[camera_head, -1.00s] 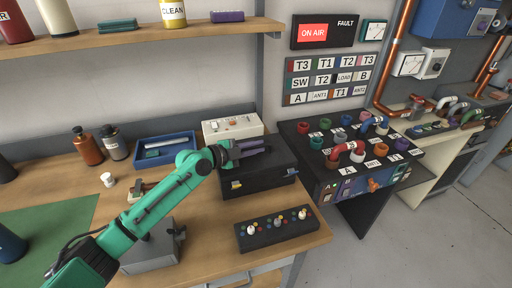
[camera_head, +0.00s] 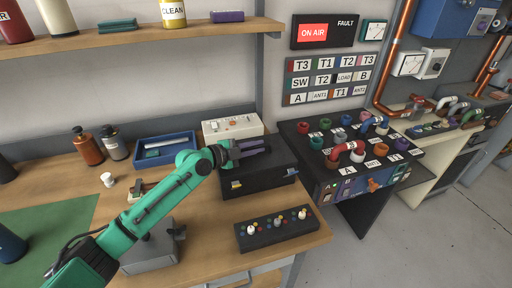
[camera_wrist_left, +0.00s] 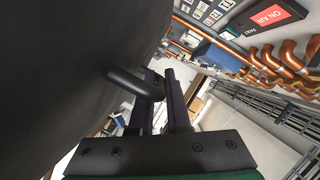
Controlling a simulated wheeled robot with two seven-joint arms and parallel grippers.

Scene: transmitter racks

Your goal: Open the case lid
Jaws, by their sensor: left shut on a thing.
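The black case (camera_head: 262,184) sits on the wooden bench, and its lid looks closed in the head view. My left gripper (camera_head: 262,146) reaches in from the left over the case top. In the left wrist view, a dark rounded handle (camera_wrist_left: 130,83) sticks out from the large dark lid surface (camera_wrist_left: 70,60) and runs to the fingers. My left gripper (camera_wrist_left: 168,88) is shut on this handle. The gripper hides the handle in the head view. My right gripper does not show.
A white box with buttons (camera_head: 233,127) stands behind the case. A black control panel with knobs (camera_head: 276,229) lies in front of it. A blue tray (camera_head: 165,149) and two bottles (camera_head: 88,146) are to the left. The pipe-fitting table (camera_head: 350,150) stands to the right.

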